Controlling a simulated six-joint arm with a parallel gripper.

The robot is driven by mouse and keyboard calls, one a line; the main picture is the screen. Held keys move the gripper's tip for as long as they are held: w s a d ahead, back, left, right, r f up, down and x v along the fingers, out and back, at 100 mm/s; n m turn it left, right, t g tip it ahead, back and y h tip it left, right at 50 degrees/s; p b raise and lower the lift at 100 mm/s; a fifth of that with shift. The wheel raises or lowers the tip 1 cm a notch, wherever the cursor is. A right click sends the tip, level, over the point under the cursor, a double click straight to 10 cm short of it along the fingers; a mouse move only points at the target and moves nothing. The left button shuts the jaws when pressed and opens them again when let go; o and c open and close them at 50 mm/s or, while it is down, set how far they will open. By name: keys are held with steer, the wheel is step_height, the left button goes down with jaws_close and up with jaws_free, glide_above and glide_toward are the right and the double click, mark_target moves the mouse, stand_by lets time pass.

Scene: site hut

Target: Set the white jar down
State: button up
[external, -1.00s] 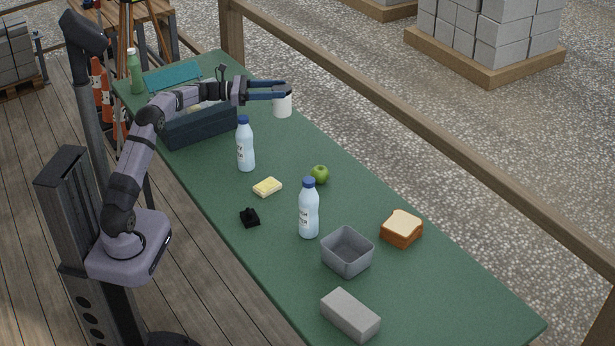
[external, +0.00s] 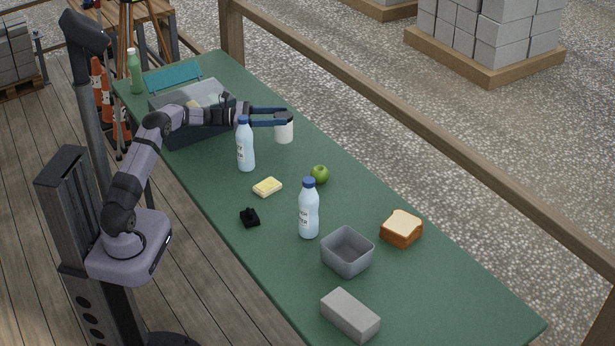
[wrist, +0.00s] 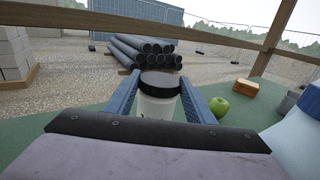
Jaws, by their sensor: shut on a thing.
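The white jar (external: 284,133) is at the far part of the green table, near its right edge. In the wrist view the white jar (wrist: 158,106) has a black lid and stands upright between the two blue fingers. My gripper (external: 286,118) is shut on the jar near its top. It also shows in the wrist view (wrist: 160,95). The jar's base is low over the table; I cannot tell whether it touches.
A dark toolbox (external: 190,130) with an open lid stands left of the jar, beneath my arm. A water bottle (external: 245,148) stands close to my arm. A green apple (external: 320,174) and a butter block (external: 267,187) lie nearer. The table just right of the jar is clear.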

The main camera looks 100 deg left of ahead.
steer(key=shift+f, duration=1.85)
steer(key=shift+f, duration=0.15)
steer(key=o, duration=1.7)
steer(key=shift+s, duration=0.15)
steer(key=v, duration=0.5)
steer(key=shift+b, duration=0.3)
step_height(320, 180, up, 7)
steer(key=shift+r, duration=0.1)
